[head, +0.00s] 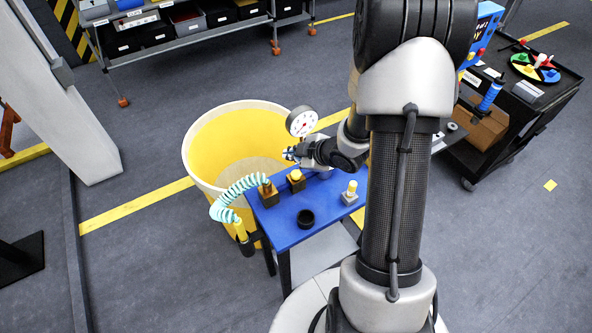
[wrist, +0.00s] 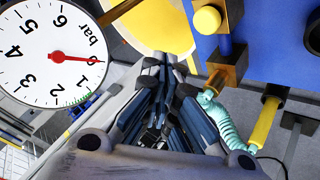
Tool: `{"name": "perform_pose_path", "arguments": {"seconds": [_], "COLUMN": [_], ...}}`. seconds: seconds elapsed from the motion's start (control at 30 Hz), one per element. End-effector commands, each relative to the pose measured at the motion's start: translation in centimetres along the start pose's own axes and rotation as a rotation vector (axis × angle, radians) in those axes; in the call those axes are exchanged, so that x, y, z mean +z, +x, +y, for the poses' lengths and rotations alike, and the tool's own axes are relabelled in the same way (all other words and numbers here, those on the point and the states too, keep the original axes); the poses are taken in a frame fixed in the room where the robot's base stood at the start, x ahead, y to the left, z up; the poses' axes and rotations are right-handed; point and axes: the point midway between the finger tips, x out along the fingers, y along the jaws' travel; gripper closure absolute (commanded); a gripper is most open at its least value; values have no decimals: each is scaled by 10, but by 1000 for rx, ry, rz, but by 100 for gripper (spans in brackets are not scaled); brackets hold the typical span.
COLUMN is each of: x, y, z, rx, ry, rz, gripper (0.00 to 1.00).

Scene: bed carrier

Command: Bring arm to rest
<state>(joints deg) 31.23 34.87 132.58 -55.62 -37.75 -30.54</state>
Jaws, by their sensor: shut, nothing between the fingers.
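My arm rises through the right half of the head view and bends forward and down over a small blue table (head: 275,231). My gripper (head: 290,154) is above the table's far edge, next to a yellow bin. In the wrist view my gripper (wrist: 170,62) has its fingers together, with nothing between them.
The large yellow bin (head: 199,175) stands beside the blue table. Yellow-topped fittings, a coiled teal hose (head: 236,189) and a black ring (head: 305,219) are at the table. A black cart (head: 545,100) is at the right, a shelf rack (head: 180,35) behind, a pale post (head: 62,110) left.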

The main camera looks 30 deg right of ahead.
Motion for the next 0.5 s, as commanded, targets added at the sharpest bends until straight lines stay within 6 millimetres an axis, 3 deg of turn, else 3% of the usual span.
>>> {"name": "perform_pose_path", "arguments": {"seconds": [0.37,0.5], "x": [0,-3], "y": [1,-6], "z": [0,9], "rx": [0,19], "ry": [0,9], "rz": [-1,-42], "gripper": [100,100]}}
